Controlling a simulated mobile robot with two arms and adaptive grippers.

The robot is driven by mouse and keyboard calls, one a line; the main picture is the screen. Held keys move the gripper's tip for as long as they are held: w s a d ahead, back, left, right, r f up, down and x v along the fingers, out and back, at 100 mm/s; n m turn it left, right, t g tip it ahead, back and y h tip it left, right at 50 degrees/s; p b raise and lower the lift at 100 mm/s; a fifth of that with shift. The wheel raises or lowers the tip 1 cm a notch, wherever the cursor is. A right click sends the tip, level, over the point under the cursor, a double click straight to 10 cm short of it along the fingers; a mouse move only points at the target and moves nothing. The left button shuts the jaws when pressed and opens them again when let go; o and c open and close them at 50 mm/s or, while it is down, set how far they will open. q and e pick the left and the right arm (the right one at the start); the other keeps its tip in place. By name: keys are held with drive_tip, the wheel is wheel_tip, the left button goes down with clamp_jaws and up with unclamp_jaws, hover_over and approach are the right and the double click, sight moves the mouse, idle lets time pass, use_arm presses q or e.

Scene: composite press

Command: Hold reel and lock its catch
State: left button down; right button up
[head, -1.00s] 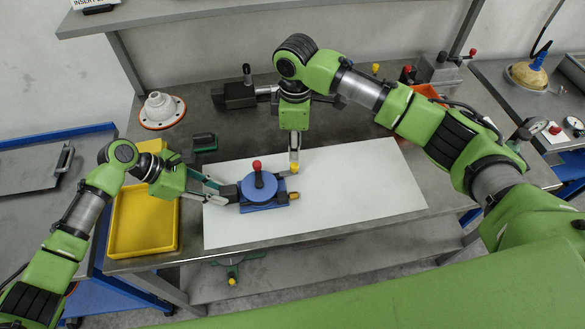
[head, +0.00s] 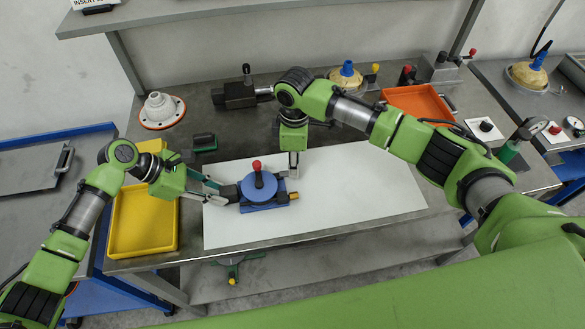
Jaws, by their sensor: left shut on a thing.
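The reel (head: 262,186) is a round blue disc on a blue base, on the white mat. A red-knobbed lever (head: 257,167) stands up at the disc. My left gripper (head: 222,196) is shut on the dark block at the reel's left side. My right gripper (head: 293,172) points down at the reel's back right corner, touching or very close to it. Its fingers look close together, but I cannot tell whether they hold anything. A yellow-orange tip (head: 293,195) sticks out at the reel's right side. No yellow knob shows by the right fingertips.
The white mat (head: 360,190) is clear to the right of the reel. A yellow tray (head: 145,220) lies left of it. A white flanged part (head: 161,110), a dark vise (head: 240,95) and an orange tray (head: 415,101) stand towards the back of the bench.

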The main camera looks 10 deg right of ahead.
sight(286, 172)
clamp_jaws()
drive_tip(key=shift+a, duration=0.1)
drive_tip(key=shift+a, duration=1.05)
drive_tip(key=shift+o, duration=1.1)
unclamp_jaws()
drive_tip(key=shift+d, duration=0.1)
drive_tip(key=shift+r, duration=0.15)
wheel_tip(286, 172, up, 12)
